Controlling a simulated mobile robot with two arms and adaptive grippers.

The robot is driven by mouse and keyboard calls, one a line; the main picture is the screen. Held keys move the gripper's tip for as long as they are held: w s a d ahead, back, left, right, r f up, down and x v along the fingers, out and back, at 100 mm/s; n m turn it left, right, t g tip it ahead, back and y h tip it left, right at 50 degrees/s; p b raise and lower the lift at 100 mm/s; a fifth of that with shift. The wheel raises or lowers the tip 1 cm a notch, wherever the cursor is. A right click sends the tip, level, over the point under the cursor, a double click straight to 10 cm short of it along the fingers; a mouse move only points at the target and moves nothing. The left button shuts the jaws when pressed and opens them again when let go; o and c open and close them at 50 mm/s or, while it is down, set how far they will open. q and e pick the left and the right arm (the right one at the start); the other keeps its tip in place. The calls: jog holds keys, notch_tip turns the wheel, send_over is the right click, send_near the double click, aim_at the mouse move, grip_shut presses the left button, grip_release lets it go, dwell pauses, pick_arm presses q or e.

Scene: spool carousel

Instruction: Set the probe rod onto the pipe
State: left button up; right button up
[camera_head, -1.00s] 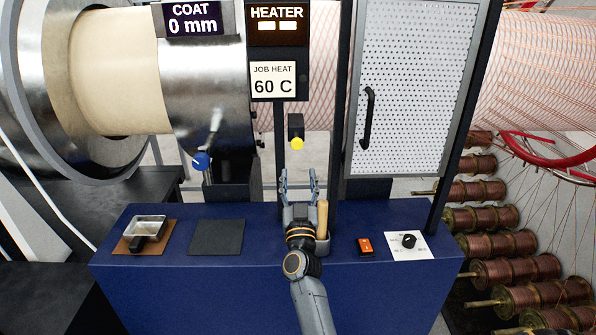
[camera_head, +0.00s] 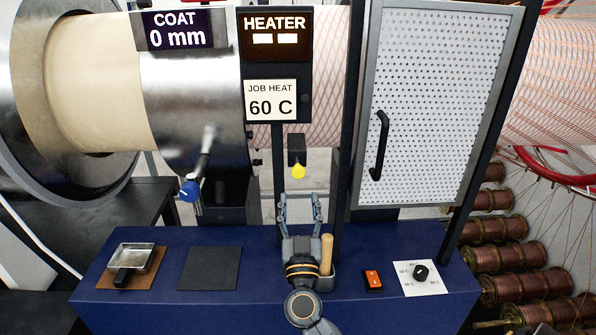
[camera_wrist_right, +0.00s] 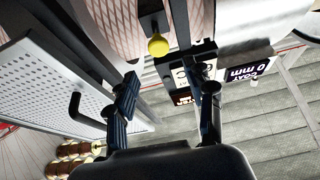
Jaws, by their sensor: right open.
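My right gripper (camera_head: 299,197) is open and empty, above the back of the blue bench, fingers pointing away from me. A wooden handle (camera_head: 326,254) stands upright in a small grey holder (camera_head: 327,281) just right of the gripper; I cannot tell whether it is the probe rod. The pipe appears as a cream cylinder (camera_head: 85,80) with a shiny metal section at the upper left. A yellow knob (camera_head: 298,171) under a dark block hangs just beyond the fingertips. The wrist view also shows this yellow knob (camera_wrist_right: 158,46) beyond the open fingers. My left gripper is not in view.
The blue bench (camera_head: 215,305) holds a metal pan (camera_head: 134,258), a dark square pad (camera_head: 211,268), an orange switch (camera_head: 373,280) and a dial (camera_head: 421,272). A perforated door (camera_head: 430,100) stands right. A blue-knobbed lever (camera_head: 190,190) sticks out left.

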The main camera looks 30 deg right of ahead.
aim_at(298, 174)
jog(key=x, duration=0.4)
jog(key=shift+w+d+p, duration=0.15)
jog(key=shift+w+p, duration=0.05)
jog(key=shift+p, duration=0.15)
jog(key=x, duration=0.2)
jog(key=shift+w+d+r, duration=0.1)
jog(key=shift+w+d, duration=0.1)
jog(key=shift+w, duration=0.15)
jog(key=shift+w+d, duration=0.1)
jog(key=shift+w, duration=0.1)
jog(key=shift+w+d, duration=0.1)
jog(key=shift+c, duration=0.6)
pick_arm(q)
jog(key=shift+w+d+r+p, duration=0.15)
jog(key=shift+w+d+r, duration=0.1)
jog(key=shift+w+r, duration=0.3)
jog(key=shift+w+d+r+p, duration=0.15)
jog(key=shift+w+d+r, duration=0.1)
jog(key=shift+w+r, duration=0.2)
pick_arm(e)
grip_shut()
